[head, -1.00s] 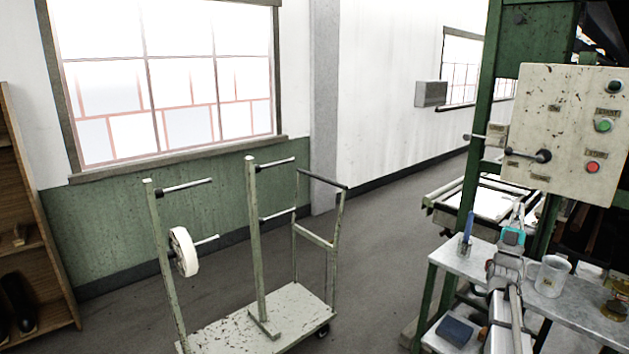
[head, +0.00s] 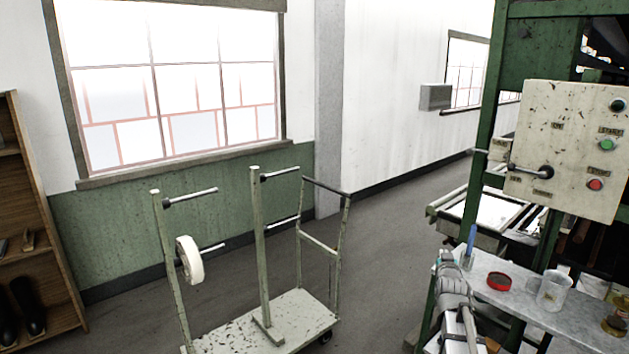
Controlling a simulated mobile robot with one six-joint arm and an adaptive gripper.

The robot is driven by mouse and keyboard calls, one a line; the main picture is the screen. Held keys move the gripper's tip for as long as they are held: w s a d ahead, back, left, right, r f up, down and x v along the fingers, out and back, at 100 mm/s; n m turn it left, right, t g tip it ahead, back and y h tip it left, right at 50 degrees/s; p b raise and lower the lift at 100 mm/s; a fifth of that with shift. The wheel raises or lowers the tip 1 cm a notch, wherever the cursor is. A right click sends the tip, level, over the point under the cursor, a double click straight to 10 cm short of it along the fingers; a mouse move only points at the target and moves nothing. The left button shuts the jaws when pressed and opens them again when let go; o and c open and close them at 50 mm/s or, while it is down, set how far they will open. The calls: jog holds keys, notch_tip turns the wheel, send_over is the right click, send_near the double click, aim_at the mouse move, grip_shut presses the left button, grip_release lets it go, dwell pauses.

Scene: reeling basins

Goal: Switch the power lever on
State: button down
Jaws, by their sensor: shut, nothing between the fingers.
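The power lever (head: 529,170) is on the front of a pale, chipped control panel (head: 570,125) at the right of the head view. Its dark round hub (head: 546,172) is at its right end, and the rod points left, almost level. Small labels sit above and below it, too small to read surely. My gripper (head: 446,257) is shut and empty, low and left of the panel, by the left end of the grey bench. It is apart from the lever in the picture, and my arm partly hides its fingers.
The bench (head: 525,299) bears a blue pen-like item (head: 471,240), a red dish (head: 499,282), a clear beaker (head: 552,290) and an amber jar (head: 615,320). Green (head: 608,145) and red (head: 596,184) buttons are right of the lever. A cart (head: 265,325) stands left; floor between is clear.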

jog(key=s+a+f+g+y+p, duration=0.2)
jog(key=s+a+f+g, duration=0.3)
jog(key=a, duration=0.3)
jog(key=s+a+f+g+y+p, duration=0.1)
jog(key=s+a+f+g, duration=0.1)
jog(key=s+a+g, duration=0.2)
jog(key=s+a+f+n+g+y+p, duration=0.1)
jog(key=s+a, duration=0.4)
jog(key=s, duration=0.6)
jog(key=s+a+f+g+p, duration=0.1)
jog(key=s+a+f+g, duration=0.2)
jog(key=s+a+g, duration=0.2)
jog(key=s+g, duration=0.1)
jog(key=s, duration=0.2)
jog(key=shift+s+f+n+g+y, duration=0.25)
jog(key=shift+n+g+y, duration=0.05)
jog(key=shift+n+y, duration=0.1)
jog(key=c, duration=0.7)
grip_release()
jog(key=shift+d, duration=0.1)
